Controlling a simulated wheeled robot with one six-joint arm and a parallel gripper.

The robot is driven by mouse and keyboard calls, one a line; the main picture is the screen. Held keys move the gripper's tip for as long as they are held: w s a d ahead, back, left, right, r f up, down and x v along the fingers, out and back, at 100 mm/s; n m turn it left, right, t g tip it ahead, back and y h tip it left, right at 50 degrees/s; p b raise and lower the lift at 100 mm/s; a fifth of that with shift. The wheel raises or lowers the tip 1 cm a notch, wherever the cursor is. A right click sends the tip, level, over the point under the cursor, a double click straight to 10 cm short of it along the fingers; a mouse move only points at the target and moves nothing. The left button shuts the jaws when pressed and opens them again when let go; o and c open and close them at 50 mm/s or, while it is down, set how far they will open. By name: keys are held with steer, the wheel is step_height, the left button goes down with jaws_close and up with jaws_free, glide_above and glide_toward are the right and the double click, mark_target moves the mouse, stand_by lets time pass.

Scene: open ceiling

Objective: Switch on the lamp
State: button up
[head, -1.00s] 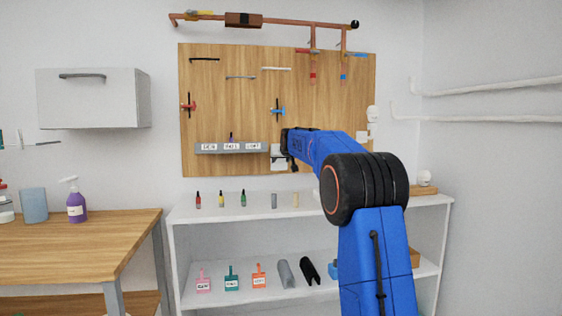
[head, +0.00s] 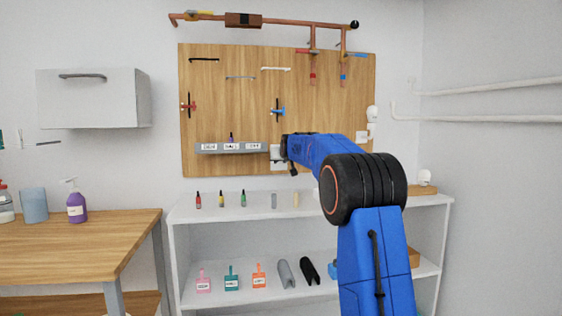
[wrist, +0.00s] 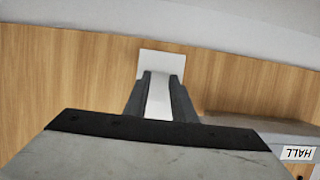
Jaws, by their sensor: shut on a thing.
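A white switch plate (head: 277,156) is on the lower part of the wooden board, just right of the grey labelled rack. In the wrist view the plate (wrist: 162,63) is straight ahead, with a white switch lever (wrist: 158,95) standing out from it. My gripper (wrist: 158,98) has its two grey fingers closed on either side of the lever. In the head view my gripper (head: 286,152) is at the plate and partly covers it.
A white shelf (head: 240,210) below holds several small items. Valves and pipes are higher on the board.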

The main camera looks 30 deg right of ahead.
steer(key=shift+d+f+t+h, duration=0.2)
steer(key=shift+f+t+h, duration=0.1)
steer(key=shift+t, duration=0.6)
steer(key=shift+a, duration=0.1)
steer(key=o, duration=1.1)
steer(key=shift+c, duration=0.2)
steer(key=v, duration=1.7)
steer(key=shift+s+f, duration=0.2)
steer(key=shift+f, duration=0.1)
